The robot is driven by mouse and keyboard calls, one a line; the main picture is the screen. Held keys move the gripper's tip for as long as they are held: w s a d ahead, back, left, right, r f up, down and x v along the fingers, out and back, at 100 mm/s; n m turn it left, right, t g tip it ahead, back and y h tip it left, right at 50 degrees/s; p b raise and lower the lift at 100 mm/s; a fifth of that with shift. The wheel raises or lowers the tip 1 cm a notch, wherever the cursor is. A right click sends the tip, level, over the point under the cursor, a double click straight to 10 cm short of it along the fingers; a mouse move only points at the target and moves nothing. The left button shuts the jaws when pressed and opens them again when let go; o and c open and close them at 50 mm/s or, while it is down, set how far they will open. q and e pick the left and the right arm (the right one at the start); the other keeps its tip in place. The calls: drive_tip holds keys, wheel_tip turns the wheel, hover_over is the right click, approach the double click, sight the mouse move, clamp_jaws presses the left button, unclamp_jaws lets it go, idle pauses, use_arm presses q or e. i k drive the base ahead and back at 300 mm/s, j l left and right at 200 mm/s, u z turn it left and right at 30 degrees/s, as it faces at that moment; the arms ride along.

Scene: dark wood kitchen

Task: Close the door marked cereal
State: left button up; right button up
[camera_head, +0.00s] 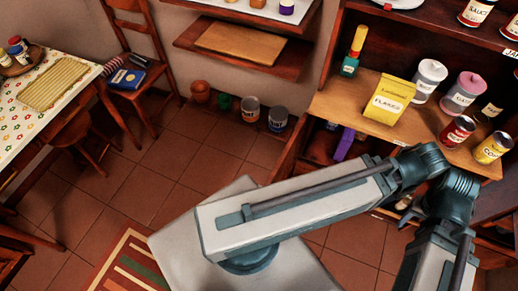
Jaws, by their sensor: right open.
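A lower cupboard (320,145) stands open under the light wood counter at the right. A brown wooden panel (289,148) juts out at its left side and looks like an open door, seen nearly edge-on. I cannot read the word cereal on it. A small white label (402,144) on the counter's front edge is too small to read. My right arm crosses in front of the cupboard and hides much of it. My right gripper (406,218) shows only as a small dark tip below the elbow joint, open, apart from the panel. My left gripper is out of view.
A purple item (344,145) stands inside the cupboard. A yellow flakes box (389,98) and several cans stand on the counter (345,100). Pots and tins (250,109) stand on the floor by the wall. The tiled floor (200,150) left of the cupboard is clear.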

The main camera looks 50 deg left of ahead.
sight(283, 167)
drive_tip(key=k+j, duration=0.15)
drive_tip(key=j, duration=0.2)
drive_tip(key=k+j, duration=0.1)
drive_tip(key=j, duration=0.25)
drive_tip(key=k+j, duration=0.15)
drive_tip(key=j, duration=0.2)
drive_tip(key=k+j, duration=0.1)
drive_tip(key=j, duration=0.2)
drive_tip(key=k+j, duration=0.15)
drive_tip(key=j, duration=0.2)
drive_tip(key=k+j, duration=0.15)
drive_tip(key=j, duration=0.2)
drive_tip(key=k+z, duration=0.25)
drive_tip(key=k, duration=0.25)
